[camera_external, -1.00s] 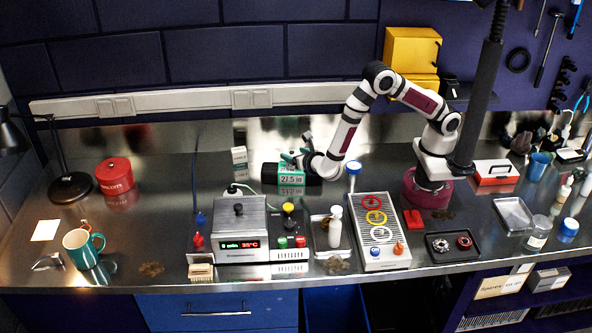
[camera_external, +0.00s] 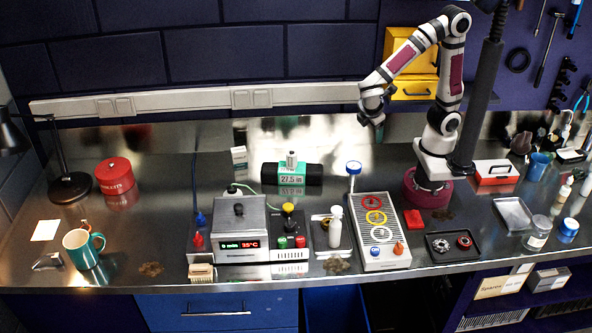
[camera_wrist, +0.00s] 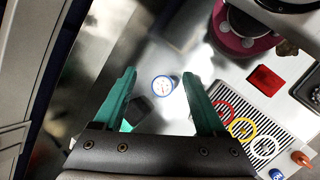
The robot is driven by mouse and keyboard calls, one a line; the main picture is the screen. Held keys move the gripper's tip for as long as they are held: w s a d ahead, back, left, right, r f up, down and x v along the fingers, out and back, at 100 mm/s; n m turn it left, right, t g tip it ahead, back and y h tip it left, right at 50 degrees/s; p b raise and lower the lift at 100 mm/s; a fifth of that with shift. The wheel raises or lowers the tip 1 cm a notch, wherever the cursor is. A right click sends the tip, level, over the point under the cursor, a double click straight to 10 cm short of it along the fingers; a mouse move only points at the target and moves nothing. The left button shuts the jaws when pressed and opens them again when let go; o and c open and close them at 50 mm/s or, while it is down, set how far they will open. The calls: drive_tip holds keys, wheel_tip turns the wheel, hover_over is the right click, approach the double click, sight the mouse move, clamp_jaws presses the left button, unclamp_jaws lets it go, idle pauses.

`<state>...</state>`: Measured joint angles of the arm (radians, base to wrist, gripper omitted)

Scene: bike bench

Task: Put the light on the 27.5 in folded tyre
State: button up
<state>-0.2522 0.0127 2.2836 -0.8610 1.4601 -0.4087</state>
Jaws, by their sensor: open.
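The folded tyre (camera_external: 268,174) is a black roll with a teal band marked 27.5 in. It lies on the bench at the back, left of the middle, in the external view. A small light-coloured cylinder, seemingly the light (camera_external: 291,159), stands upright on top of it. My gripper (camera_external: 369,117) is raised well to the right of the tyre and apart from it. In the wrist view my gripper (camera_wrist: 160,88) shows two teal fingers spread wide with nothing held between them.
A grey tray with coloured rings (camera_external: 380,255) and a control box (camera_external: 240,225) lie in front.

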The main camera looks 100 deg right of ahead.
drive_tip(key=s+a+r+m+t+y, duration=0.1)
drive_tip(key=s+a+m+t+y, duration=0.1)
drive_tip(key=s+a+m+y, duration=0.5)
drive_tip(key=s+m, duration=0.1)
drive_tip(key=m, duration=0.3)
drive_tip(key=shift+a+r, duration=0.25)
